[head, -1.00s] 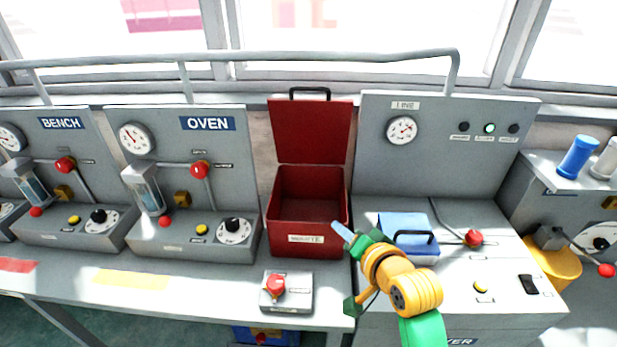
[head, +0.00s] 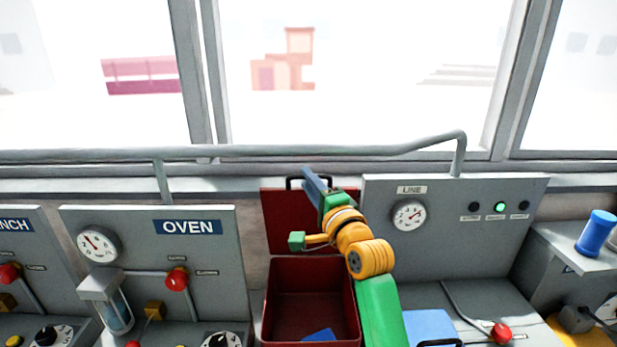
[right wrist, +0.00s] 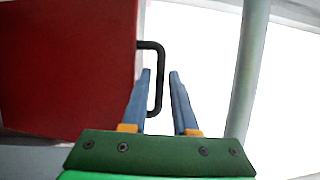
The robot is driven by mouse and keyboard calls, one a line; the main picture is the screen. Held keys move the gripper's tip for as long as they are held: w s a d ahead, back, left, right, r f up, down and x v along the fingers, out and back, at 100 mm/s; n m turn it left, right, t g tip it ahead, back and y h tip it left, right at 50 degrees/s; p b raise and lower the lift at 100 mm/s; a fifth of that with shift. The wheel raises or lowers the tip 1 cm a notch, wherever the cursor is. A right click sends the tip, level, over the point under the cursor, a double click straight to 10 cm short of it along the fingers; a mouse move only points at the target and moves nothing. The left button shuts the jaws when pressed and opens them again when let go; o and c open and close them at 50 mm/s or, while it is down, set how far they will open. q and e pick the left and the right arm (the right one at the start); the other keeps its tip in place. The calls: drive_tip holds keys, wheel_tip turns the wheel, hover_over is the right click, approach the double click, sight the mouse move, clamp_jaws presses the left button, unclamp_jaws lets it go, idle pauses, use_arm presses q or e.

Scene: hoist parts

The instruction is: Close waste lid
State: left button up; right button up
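The red waste box (head: 312,290) stands between the oven panel and the line panel. Its red lid (head: 285,222) is open and upright at the back, with a black handle (head: 293,183) on its top edge. My right gripper (head: 312,180) is at that handle, in front of the lid's upper right part. In the right wrist view, the two blue fingers (right wrist: 161,85) are apart, and the black handle bar (right wrist: 157,75) shows between them, closer to the left finger. Whether they touch it is unclear. The lid (right wrist: 70,65) fills the left of that view. My left gripper is not in view.
The oven panel (head: 150,260) stands left, the line panel (head: 450,225) right. A blue piece (head: 319,335) shows inside the box. A blue lid-like part (head: 430,325) lies right of my arm.

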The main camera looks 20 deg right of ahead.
drive_tip(key=shift+w+f, duration=0.2)
drive_tip(key=shift+w, duration=0.45)
drive_tip(key=shift+s+r, duration=0.15)
drive_tip(key=shift+s, duration=0.15)
drive_tip(key=shift+c, duration=0.3)
drive_tip(key=shift+s, duration=0.1)
clamp_jaws()
